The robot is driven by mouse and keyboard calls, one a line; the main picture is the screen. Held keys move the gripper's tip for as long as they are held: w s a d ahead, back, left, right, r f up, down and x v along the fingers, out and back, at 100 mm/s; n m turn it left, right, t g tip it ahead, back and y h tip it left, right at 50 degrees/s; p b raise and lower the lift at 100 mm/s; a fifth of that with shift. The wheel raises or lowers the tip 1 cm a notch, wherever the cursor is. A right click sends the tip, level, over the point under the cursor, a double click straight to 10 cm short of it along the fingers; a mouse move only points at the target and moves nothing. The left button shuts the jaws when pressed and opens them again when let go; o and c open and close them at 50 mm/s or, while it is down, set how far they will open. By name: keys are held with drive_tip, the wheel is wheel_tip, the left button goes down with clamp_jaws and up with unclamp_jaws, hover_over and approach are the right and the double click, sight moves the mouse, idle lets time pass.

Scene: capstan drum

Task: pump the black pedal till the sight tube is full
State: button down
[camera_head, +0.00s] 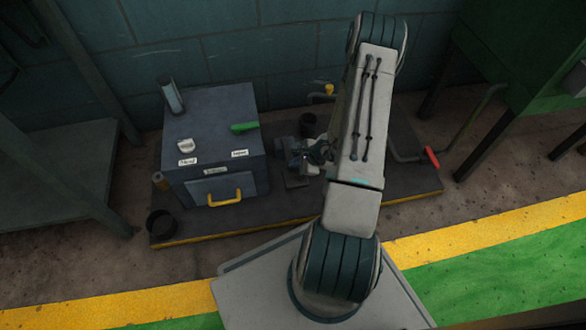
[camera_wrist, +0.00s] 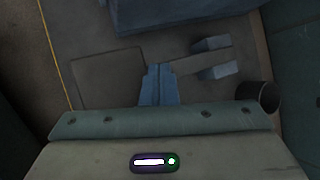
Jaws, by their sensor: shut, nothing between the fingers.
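The black pedal (camera_head: 297,181) is a dark square plate low on the platform, right of the grey-blue cabinet. In the wrist view the plate (camera_wrist: 105,75) appears to join a bar running right to a blue-grey bracket (camera_wrist: 214,58). My gripper (camera_head: 308,158) is shut and empty. Its closed fingers (camera_wrist: 158,72) point down over the bar beside the plate's right edge; I cannot tell whether they touch it. The sight tube (camera_head: 172,96) stands slightly tilted on the cabinet's back left corner. Its fill level is too small to read.
The cabinet (camera_head: 215,115) carries a green lever (camera_head: 243,127), a white knob (camera_head: 186,146), labels and a yellow handle (camera_head: 225,199). A red-handled pipe (camera_head: 431,157) is at right. Black cups stand behind the pedal (camera_head: 308,122) and at the platform's front left (camera_head: 160,222).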

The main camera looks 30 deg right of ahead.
sight(297, 176)
drive_tip(key=shift+s+a+f+b, duration=0.1)
drive_tip(key=shift+s+f+b, duration=0.1)
drive_tip(key=shift+f+b, duration=0.4)
drive_tip(key=shift+s+f+b, duration=0.15)
drive_tip(key=shift+f, duration=0.7)
idle(0.9)
drive_tip(key=shift+s+a+f, duration=0.1)
drive_tip(key=shift+s+f, duration=0.2)
drive_tip(key=shift+f, duration=0.45)
drive_tip(key=shift+s+a+f, duration=0.1)
drive_tip(key=shift+s+f, duration=0.15)
drive_tip(key=shift+f, duration=0.5)
idle(1.4)
drive_tip(key=shift+r, duration=0.15)
drive_tip(key=shift+w+d+r+p, duration=0.1)
drive_tip(key=shift+w+r+p, duration=0.1)
drive_tip(key=shift+r+p, duration=0.65)
drive_tip(key=shift+w+d+r+p, duration=0.1)
drive_tip(key=shift+w+r+p, duration=0.15)
drive_tip(key=shift+r, duration=0.95)
drive_tip(key=shift+w+d+r+p, duration=0.15)
drive_tip(key=shift+r+p, duration=0.5)
drive_tip(key=shift+r, duration=0.4)
drive_tip(key=shift+w+a, duration=0.1)
drive_tip(key=shift+f+b, duration=0.1)
drive_tip(key=shift+b, duration=0.35)
drive_tip(key=shift+w, duration=0.1)
drive_tip(key=shift+w+f+b, duration=0.15)
drive_tip(key=shift+f+b, duration=0.1)
drive_tip(key=shift+b, duration=0.25)
